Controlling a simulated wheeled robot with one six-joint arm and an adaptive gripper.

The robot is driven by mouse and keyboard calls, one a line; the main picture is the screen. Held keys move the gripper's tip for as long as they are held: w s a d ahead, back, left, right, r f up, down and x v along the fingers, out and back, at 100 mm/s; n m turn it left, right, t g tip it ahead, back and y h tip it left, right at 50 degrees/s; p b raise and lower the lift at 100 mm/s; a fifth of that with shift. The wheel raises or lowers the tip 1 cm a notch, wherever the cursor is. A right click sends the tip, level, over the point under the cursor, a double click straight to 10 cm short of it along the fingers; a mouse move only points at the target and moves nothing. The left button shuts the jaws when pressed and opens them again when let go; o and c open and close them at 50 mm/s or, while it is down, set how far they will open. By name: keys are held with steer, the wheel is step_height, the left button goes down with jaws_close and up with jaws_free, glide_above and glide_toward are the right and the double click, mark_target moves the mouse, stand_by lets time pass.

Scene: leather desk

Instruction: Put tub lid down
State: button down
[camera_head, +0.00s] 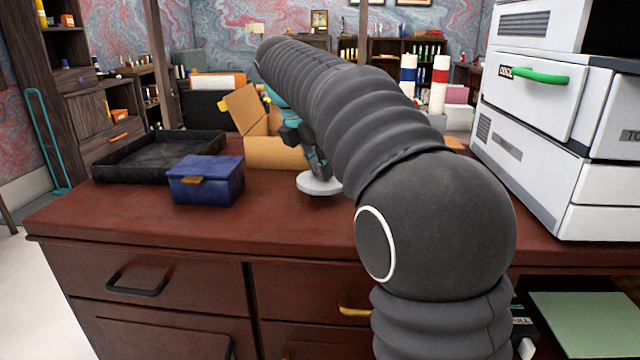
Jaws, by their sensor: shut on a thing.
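A round white lid (318,186) is just above or on the red-brown desk top (280,215), near the middle of the view. It looks roughly level, with a dark shadow right under it. I cannot tell whether it touches the desk. My gripper (318,172) points down and is shut on the lid from above. My dark ribbed arm hides part of the gripper and the lid's right side. No tub can be made out.
A blue box (206,180) stands left of the lid, with a black tray (150,158) behind it. An open cardboard box (270,150) is behind the lid. A large white machine (555,130) fills the right. The desk in front of the lid is clear.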

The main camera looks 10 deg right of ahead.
mark_target(318, 177)
step_height(318, 177, down, 4)
steer(key=shift+r+b, duration=0.1)
steer(key=shift+b, duration=0.4)
steer(key=c, duration=1.1)
jaws_free()
steer(key=p+v, duration=0.3)
steer(key=v, duration=0.9)
steer(key=shift+s, duration=0.1)
